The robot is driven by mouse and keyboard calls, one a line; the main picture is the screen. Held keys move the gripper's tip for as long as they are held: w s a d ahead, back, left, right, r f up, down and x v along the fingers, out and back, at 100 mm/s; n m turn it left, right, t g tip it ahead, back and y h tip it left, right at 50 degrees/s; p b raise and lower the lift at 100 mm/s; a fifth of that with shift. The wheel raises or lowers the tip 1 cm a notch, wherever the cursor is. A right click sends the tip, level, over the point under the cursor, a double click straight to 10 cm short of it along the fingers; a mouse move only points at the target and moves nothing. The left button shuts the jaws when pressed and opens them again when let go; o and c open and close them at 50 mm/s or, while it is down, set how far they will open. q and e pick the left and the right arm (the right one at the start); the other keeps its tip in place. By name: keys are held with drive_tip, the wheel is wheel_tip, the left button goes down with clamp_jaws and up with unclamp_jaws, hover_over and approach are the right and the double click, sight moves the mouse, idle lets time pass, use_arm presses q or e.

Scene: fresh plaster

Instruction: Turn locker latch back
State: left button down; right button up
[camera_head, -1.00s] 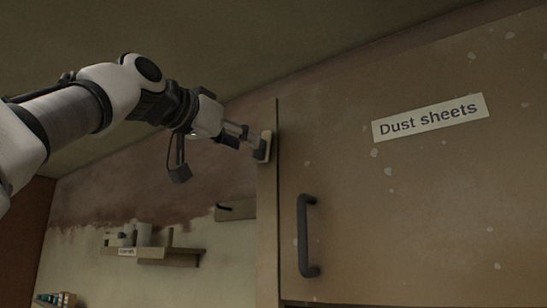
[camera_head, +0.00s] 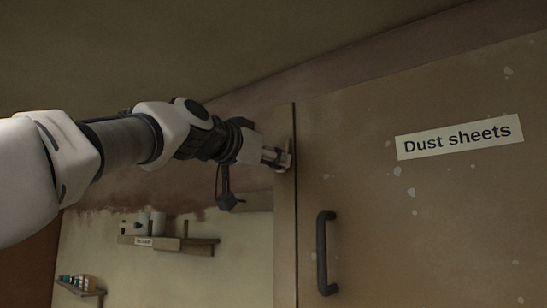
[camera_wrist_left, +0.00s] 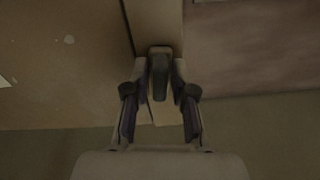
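The locker door (camera_head: 440,215) is tan, with a "Dust sheets" label (camera_head: 459,137) and a dark bar handle (camera_head: 323,252). It looks closed. The small latch (camera_wrist_left: 160,62) is at the door's left edge; in the head view it is mostly hidden by my gripper. My left gripper (camera_head: 281,157) is at the latch, its arm reaching in from the left. My right gripper is not in view.
A wall shelf (camera_head: 165,243) with several containers is at the back left, beyond my arm. A lower shelf (camera_head: 82,288) with small bottles is at the far left. The space in front of the door is clear.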

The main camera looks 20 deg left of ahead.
use_arm(q)
drive_tip(key=shift+m, duration=0.3)
drive_tip(key=shift+d+f+m+b, duration=0.1)
drive_tip(key=shift+m+b, duration=0.85)
drive_tip(key=shift+m, duration=0.25)
drive_tip(key=m+b, duration=0.1)
drive_tip(key=m, duration=0.2)
drive_tip(key=shift+d+m, duration=0.1)
drive_tip(key=shift+m, duration=0.2)
drive_tip(key=m+b, duration=0.1)
drive_tip(key=m, duration=0.3)
drive_tip(key=m+b, duration=0.1)
drive_tip(key=m, duration=0.4)
drive_tip(key=shift+s+d+f, duration=0.15)
drive_tip(key=shift+s+f, duration=0.05)
drive_tip(key=shift+m, duration=0.4)
drive_tip(key=c, duration=1.2)
unclamp_jaws()
drive_tip(key=shift+o, duration=0.2)
drive_tip(key=shift+w+d+f, duration=0.1)
drive_tip(key=shift+w+f, duration=0.05)
drive_tip(key=shift+w, duration=0.2)
